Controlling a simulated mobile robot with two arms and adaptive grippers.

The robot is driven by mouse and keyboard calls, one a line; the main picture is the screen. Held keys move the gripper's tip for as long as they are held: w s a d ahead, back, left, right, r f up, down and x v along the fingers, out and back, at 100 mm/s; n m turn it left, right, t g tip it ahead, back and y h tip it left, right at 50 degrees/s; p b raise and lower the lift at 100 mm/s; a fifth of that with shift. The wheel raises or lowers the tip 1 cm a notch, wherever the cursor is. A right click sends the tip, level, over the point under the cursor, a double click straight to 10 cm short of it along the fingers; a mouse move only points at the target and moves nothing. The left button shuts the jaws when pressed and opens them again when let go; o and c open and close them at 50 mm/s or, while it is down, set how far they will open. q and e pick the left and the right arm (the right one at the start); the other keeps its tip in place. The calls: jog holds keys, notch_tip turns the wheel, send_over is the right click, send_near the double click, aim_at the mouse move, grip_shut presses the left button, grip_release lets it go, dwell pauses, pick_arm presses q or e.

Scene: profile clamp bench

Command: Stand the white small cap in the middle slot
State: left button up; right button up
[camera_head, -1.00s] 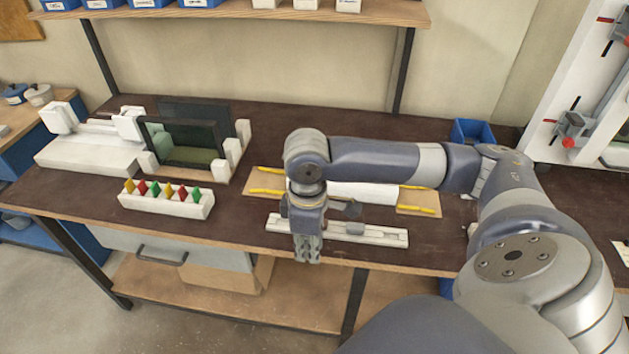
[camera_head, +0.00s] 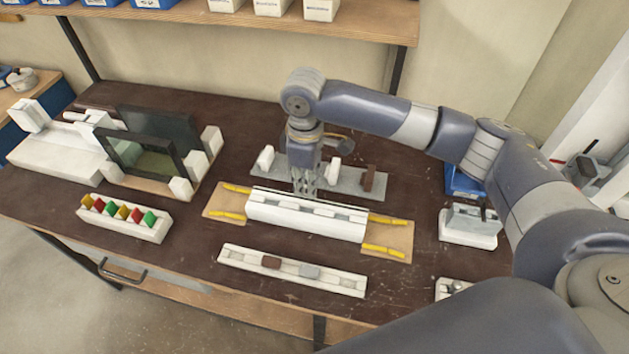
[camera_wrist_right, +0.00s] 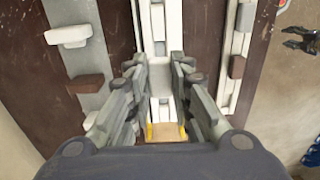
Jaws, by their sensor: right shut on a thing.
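My right gripper (camera_head: 304,187) points down at the middle of the workbench, around the rear side of the long white profile. It is shut on a small pale piece (camera_wrist_right: 161,77), seemingly the white small cap, mostly hidden by the fingers. In the right wrist view the gripper (camera_wrist_right: 160,75) has the white profile running beneath it. Behind it in the head view is a grey strip (camera_head: 350,183) with white caps (camera_head: 265,158) and a brown cap (camera_head: 374,180) standing on it. The gripper hides part of this strip's middle. My left gripper is not visible.
The white profile (camera_head: 305,217) lies on a wooden board (camera_head: 391,243) with yellow strips. A white rail (camera_head: 230,256) in front holds a brown block (camera_head: 271,262) and a grey block (camera_head: 310,271). A coloured-peg block (camera_head: 150,228) stands left. Bare bench lies between.

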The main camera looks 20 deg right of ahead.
jog(key=shift+f+b, duration=0.3)
jog(key=shift+f, duration=0.1)
jog(key=shift+s+f+b, duration=0.1)
jog(key=shift+f+b, duration=0.15)
jog(key=shift+b, duration=0.15)
notch_tip(320, 180, down, 3)
jog(key=b, duration=0.3)
jog(key=shift+d+r, duration=0.1)
jog(key=shift+r, duration=0.05)
jog(key=shift+f, duration=1)
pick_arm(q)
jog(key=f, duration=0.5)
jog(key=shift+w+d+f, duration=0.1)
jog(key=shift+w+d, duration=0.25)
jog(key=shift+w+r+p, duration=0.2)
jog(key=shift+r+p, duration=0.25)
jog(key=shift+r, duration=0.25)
